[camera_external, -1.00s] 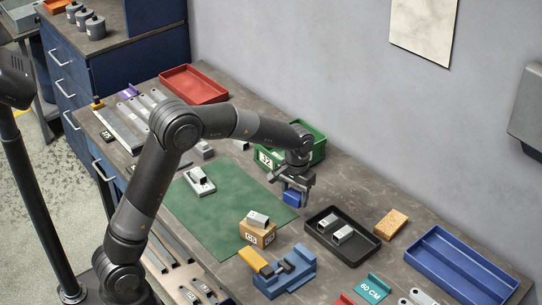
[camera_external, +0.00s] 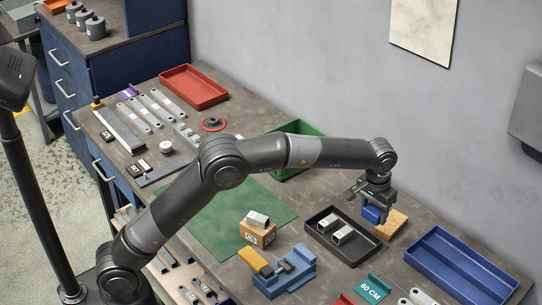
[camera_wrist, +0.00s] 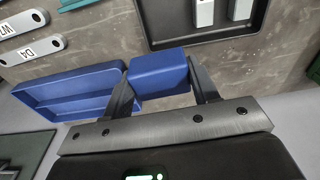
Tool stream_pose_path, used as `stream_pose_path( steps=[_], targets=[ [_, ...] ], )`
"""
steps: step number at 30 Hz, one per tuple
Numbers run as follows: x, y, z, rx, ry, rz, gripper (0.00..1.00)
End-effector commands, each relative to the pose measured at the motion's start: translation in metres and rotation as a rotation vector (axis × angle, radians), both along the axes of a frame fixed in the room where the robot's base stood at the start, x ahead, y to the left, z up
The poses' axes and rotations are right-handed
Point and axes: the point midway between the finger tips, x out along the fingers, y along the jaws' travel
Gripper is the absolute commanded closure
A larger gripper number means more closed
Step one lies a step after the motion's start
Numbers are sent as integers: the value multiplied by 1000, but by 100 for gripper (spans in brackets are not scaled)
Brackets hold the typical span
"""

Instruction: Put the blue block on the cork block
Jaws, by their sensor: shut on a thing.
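My gripper (camera_external: 372,205) is shut on the blue block (camera_external: 371,215), near the back right of the bench. In the wrist view the blue block (camera_wrist: 158,72) sits between the two fingers. The cork block (camera_external: 394,224) lies on the bench just right of the black tray. In the external view the blue block overlaps the cork block's left part; I cannot tell whether they touch or how large any gap is. The cork block cannot be made out in the wrist view.
The black tray (camera_external: 314,222) with grey metal pieces is left of the cork block. A blue tray (camera_external: 413,258) is to its right, also visible in the wrist view (camera_wrist: 40,90). A blue vise (camera_external: 286,277) and a cardboard box (camera_external: 246,233) stand nearer the front.

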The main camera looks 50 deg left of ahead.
Motion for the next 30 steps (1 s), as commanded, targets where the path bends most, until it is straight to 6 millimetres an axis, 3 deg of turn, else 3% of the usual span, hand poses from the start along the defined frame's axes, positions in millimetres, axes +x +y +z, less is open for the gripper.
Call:
stream_pose_path(
  steps=[1, 4, 10, 24, 30],
  targets=[
    [3, -17, 1, -1, -8, -16, 72],
    [7, -41, 2, -2, -18, -34, 72],
    [12, -59, 0, -2, -26, -50, 72],
    [84, 2, -57, -3, -26, -50, 72],
    [97, 13, -66, -3, -28, -52, 72]
  ],
)
